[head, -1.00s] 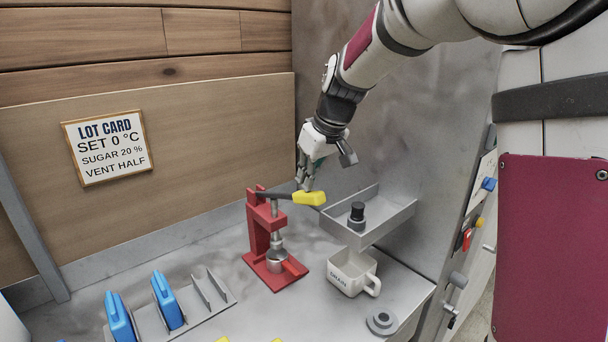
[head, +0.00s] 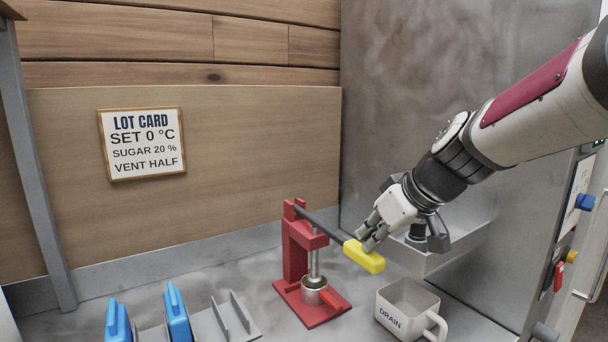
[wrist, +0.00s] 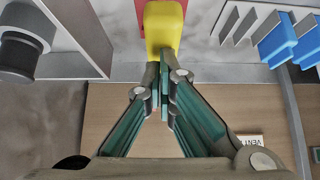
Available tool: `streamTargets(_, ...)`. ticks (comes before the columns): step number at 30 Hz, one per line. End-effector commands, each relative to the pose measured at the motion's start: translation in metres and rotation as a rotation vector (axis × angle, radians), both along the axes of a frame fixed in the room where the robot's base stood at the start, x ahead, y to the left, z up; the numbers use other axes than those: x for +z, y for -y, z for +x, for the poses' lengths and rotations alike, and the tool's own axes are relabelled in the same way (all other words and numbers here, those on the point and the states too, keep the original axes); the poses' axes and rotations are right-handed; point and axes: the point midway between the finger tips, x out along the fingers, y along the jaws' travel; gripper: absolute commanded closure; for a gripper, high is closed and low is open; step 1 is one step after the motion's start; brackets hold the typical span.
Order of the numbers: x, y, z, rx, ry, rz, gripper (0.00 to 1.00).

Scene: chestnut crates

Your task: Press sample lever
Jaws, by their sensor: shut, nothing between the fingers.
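The sample lever is a dark bar with a yellow handle (head: 364,257) on a red press (head: 297,262) that stands on the grey counter. The bar slopes down from the top of the red post to the yellow end. My gripper (head: 369,243) is shut and empty, with its fingertips at the top of the yellow handle. In the wrist view the closed fingertips (wrist: 163,66) meet the edge of the yellow handle (wrist: 163,25); they look to be touching it. A metal cylinder with a small red handle (head: 330,298) sits at the press base.
A white DRAIN mug (head: 405,308) stands right of the press, below a grey tray (head: 455,250) with a black knob. A lot card (head: 142,143) hangs behind.

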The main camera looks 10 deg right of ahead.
Motion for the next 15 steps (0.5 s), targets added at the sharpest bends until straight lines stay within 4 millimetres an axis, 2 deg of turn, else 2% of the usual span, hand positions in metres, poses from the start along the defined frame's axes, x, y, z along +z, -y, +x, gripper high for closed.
streamTargets(3, -0.013, 0.000, 0.000, 0.001, -0.001, 0.000, 1.00)
streamTargets(15, -0.030, 0.001, -0.003, 0.001, -0.006, -0.001, 1.00)
